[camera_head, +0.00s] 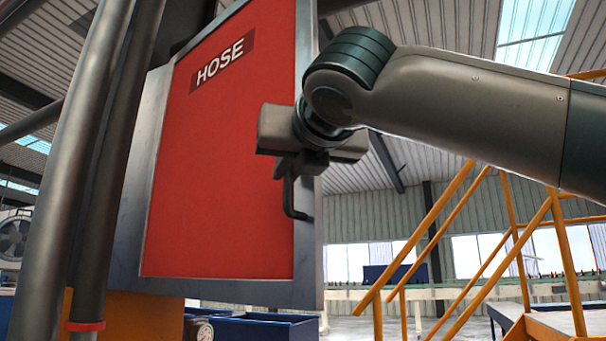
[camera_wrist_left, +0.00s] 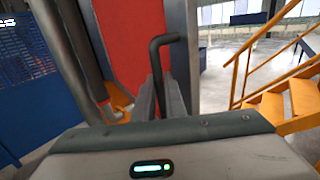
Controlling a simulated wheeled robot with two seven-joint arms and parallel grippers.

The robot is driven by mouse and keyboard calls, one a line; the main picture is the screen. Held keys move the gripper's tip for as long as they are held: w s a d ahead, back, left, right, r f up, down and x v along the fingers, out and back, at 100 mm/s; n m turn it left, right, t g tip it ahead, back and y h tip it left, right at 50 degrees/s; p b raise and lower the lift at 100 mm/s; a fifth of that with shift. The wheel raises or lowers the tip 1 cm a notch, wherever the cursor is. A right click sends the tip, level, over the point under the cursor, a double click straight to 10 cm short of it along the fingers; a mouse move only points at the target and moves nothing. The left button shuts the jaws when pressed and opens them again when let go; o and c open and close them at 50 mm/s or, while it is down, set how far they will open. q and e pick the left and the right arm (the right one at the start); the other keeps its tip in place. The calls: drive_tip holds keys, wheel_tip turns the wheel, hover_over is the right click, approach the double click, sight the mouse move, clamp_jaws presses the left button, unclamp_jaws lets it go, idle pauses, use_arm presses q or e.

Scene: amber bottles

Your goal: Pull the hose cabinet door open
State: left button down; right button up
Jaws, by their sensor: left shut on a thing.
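The hose cabinet door (camera_head: 220,170) is a red panel with a "HOSE" label (camera_head: 222,61) and a grey metal border. In the head view it looks closed, though a small gap could be hidden. Its dark bar handle (camera_head: 289,203) is near the right edge. My left gripper (camera_head: 302,164) is at the handle, with its upper part covered by the gripper. In the left wrist view the bent handle (camera_wrist_left: 157,62) passes between the fingers of my left gripper (camera_wrist_left: 160,98), which is shut on it. The red door (camera_wrist_left: 128,45) stands behind. My right gripper is out of view.
Grey vertical pipes (camera_head: 70,170) stand left of the cabinet. Blue bins (camera_head: 250,328) lie below it. Yellow stair railings (camera_head: 460,240) stand at the right. Open floor (camera_wrist_left: 222,75) shows right of the door in the wrist view.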

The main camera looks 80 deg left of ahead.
use_arm(q)
drive_tip(key=shift+s+d+r, duration=0.1)
drive_tip(key=shift+r, duration=0.15)
drive_tip(key=c, duration=2.1)
unclamp_jaws()
drive_tip(key=shift+s+f, duration=0.1)
drive_tip(key=shift+s, duration=0.1)
drive_tip(key=shift+w, duration=0.1)
drive_tip(key=shift+f, duration=0.1)
drive_tip(key=shift+w, duration=0.1)
